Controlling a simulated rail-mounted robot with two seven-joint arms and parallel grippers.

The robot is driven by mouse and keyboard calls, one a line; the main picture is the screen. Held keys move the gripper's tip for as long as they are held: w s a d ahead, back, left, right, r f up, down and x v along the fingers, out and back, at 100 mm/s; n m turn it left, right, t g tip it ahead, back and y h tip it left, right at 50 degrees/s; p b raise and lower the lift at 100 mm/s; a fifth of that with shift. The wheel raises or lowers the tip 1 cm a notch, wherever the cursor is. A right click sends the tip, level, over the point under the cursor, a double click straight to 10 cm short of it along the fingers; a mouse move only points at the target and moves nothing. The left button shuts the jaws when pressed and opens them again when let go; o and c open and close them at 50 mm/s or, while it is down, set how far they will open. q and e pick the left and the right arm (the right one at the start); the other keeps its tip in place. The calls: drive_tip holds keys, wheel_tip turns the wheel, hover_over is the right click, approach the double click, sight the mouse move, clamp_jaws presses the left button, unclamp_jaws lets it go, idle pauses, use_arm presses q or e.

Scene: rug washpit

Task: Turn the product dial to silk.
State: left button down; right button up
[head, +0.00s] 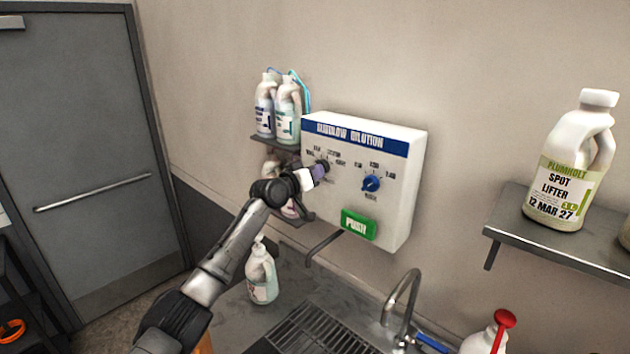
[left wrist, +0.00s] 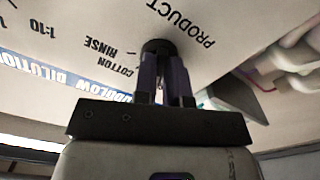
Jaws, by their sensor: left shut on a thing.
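The white dilution panel (head: 405,205) with a blue header hangs on the wall. Its product dial (head: 324,165) is a dark knob on the left half, partly covered by my left gripper (head: 319,174). In the left wrist view the dark dial (left wrist: 158,46) sits between my gripper's purple fingers (left wrist: 165,78), which are shut on it. The words PRODUCT, COTTON and RINSE read around it. I cannot make out a silk label or the dial's pointer. My right gripper is in neither view.
A blue dial (head: 371,184) and a green PUSH button (head: 358,224) are on the same panel. Bottles (head: 287,110) stand on a shelf to its left. Below are a spout (head: 322,246), a tap (head: 405,295) and a bottle (head: 262,275). A spot lifter jug (head: 566,170) stands right.

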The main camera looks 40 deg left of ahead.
use_arm(q)
drive_tip(key=shift+m, duration=0.4)
drive_tip(key=c, duration=1.2)
unclamp_jaws()
drive_tip(key=shift+s+a+b, duration=0.2)
drive_tip(key=shift+s+b, duration=0.5)
drive_tip(key=shift+s, duration=1.6)
drive_tip(key=shift+s+a+b, duration=0.15)
drive_tip(key=shift+s+b, duration=0.55)
drive_tip(key=shift+s, duration=1.6)
drive_tip(key=shift+s+a+b, duration=0.2)
drive_tip(key=shift+s+b, duration=0.5)
drive_tip(key=shift+s, duration=1.6)
